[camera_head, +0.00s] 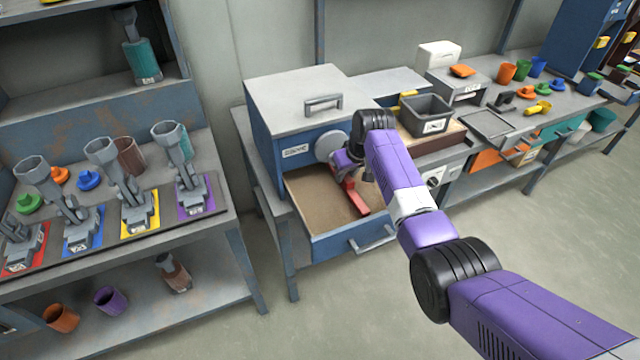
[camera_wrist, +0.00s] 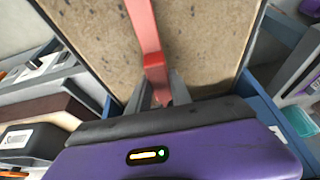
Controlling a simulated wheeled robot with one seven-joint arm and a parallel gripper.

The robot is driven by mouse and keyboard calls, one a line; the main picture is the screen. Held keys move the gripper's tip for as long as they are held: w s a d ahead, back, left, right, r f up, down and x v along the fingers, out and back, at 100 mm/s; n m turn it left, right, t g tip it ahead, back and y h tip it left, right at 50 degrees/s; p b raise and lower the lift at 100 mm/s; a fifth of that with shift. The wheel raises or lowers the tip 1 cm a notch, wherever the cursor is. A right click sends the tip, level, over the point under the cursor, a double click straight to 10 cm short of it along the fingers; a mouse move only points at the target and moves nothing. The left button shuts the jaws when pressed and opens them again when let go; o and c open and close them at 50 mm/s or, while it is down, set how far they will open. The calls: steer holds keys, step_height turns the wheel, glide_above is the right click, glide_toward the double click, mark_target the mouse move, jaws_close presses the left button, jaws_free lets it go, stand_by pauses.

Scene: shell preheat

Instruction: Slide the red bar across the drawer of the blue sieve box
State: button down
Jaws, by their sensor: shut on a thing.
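The blue sieve box (camera_head: 284,135) stands on a grey bench with a grey lid and handle on top. Its drawer (camera_head: 318,245) is pulled open, with a layer of brown sand-like material inside. The red bar (camera_head: 352,192) lies in or just above the drawer, over the brown layer. In the wrist view the red bar (camera_wrist: 146,35) runs away from my gripper across that layer. My gripper (camera_head: 350,165) reaches into the drawer from the right. In the wrist view my gripper (camera_wrist: 163,90) is shut on the near end of the bar. The bar's far end is out of frame there.
A dark grey bin (camera_head: 426,114) stands on a bench right of the box. A rack of coloured stands with grey tools (camera_head: 130,190) is at left. Cups and small parts lie on the far right bench (camera_head: 520,95). Open floor lies in front of the drawer.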

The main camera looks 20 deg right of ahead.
steer(key=d+b, duration=0.2)
steer(key=d, duration=0.8)
steer(key=shift+b, duration=0.4)
steer(key=c, duration=1.2)
jaws_free()
steer(key=shift+d, duration=0.15)
steer(key=shift+o, duration=0.2)
steer(key=shift+r, duration=0.1)
steer(key=v, duration=0.7)
steer(key=shift+s+r, duration=0.2)
steer(key=shift+r, duration=0.05)
